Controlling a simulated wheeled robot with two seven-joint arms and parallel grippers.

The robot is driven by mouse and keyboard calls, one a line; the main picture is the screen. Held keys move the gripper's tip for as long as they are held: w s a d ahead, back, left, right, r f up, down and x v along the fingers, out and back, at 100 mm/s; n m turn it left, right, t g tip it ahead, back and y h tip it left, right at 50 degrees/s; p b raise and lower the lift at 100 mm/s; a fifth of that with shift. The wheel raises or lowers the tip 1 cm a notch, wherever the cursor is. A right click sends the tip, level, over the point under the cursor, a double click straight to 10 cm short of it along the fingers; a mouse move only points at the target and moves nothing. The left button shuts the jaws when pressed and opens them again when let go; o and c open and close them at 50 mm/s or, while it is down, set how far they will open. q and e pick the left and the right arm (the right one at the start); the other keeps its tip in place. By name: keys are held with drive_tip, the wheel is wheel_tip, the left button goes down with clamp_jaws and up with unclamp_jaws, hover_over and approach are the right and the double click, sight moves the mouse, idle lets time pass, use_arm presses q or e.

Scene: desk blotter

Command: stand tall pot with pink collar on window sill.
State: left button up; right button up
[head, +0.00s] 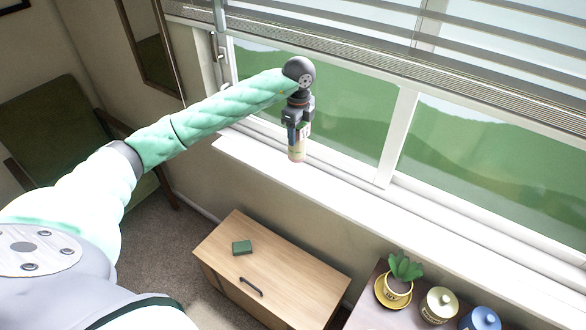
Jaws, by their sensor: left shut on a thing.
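A small tall pot (297,152) with a pinkish lower part shows under my left gripper (298,130), over the white window sill (345,192). My left gripper points down and is shut on the pot. The fingers and the gripper body hide the pot's upper part. The pot looks upright. I cannot tell whether its base touches the sill or hangs just above it. My right gripper is not in view.
A wooden cabinet (300,262) with a small green box (242,247) stands below the sill. A potted plant (398,282), a cream lidded jar (438,305) and a blue jar (482,320) stand at the lower right. The sill right of the pot is clear. Blinds (400,50) hang above.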

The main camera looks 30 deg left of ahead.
sight(296, 155)
use_arm(q)
drive_tip(key=shift+n, duration=0.6)
drive_tip(key=f, duration=0.1)
drive_tip(key=f+b, duration=0.1)
drive_tip(key=f, duration=0.1)
drive_tip(key=f+b, duration=0.1)
drive_tip(key=f, duration=0.1)
drive_tip(key=shift+w+a+f, duration=0.1)
drive_tip(key=shift+a+f, duration=0.05)
drive_tip(key=shift+a, duration=0.2)
drive_tip(key=shift+f, duration=0.5)
wheel_tip(296, 155, down, 3)
drive_tip(key=shift+f+b, duration=0.1)
drive_tip(key=shift+b, duration=0.75)
drive_tip(key=shift+f, duration=0.25)
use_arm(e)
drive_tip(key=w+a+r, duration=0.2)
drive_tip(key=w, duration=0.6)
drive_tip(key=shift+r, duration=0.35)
use_arm(q)
drive_tip(key=shift+f, duration=0.1)
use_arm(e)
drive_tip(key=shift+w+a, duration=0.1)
